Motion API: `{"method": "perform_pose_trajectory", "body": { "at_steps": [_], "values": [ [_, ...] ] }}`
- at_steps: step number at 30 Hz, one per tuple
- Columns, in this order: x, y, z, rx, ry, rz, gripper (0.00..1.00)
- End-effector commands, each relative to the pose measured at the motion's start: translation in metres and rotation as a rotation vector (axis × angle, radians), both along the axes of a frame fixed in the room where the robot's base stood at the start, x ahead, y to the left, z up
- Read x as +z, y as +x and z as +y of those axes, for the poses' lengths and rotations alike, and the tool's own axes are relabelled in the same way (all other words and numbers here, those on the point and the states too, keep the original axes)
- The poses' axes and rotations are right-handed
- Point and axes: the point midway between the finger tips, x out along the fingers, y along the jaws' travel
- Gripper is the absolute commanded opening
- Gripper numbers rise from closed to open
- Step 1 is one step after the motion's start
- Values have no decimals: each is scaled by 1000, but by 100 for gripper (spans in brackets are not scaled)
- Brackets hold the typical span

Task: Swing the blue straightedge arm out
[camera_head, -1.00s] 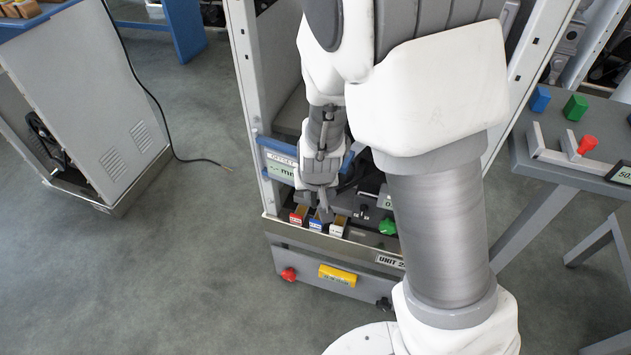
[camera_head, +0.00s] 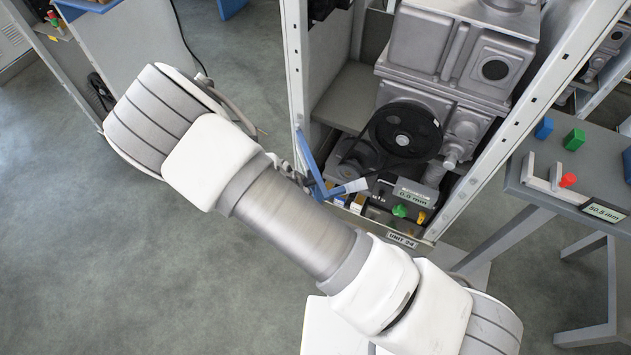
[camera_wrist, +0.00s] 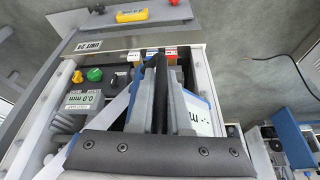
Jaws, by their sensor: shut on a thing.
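The blue straightedge arm (camera_head: 311,162) stands at an angle at the left front of the open unit. A second blue piece meets its lower end and runs right. In the wrist view, a blue edge with a white "mm" panel (camera_wrist: 197,118) shows right of the fingers. My gripper (camera_wrist: 162,75) is shut on the blue straightedge arm, its fingers pointing toward the unit's front ledge. The exact contact is hidden between the fingers. In the head view my own arm hides most of the gripper.
Inside the unit are a black pulley (camera_head: 405,128), a grey 0.0 mm display (camera_head: 412,193) and a green knob (camera_head: 399,211). Small colour-labelled boxes (camera_wrist: 170,53) line the ledge. White posts frame the opening. A grey table (camera_head: 590,165) stands right; floor at left is clear.

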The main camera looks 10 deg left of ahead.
Motion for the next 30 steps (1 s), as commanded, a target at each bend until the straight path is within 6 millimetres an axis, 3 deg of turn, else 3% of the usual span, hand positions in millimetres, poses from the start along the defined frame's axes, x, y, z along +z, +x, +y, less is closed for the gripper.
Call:
{"method": "perform_pose_trajectory", "body": {
  "at_steps": [1, 13, 21, 30],
  "values": [
    [7, -2, 7, -23, -6, 0, 0],
    [-2, -3, 57, -310, -1, -2, 0],
    [-7, 7, 95, -537, 4, 0, 0],
    [-4, 19, 123, -690, 4, 1, 0]
  ]
}}
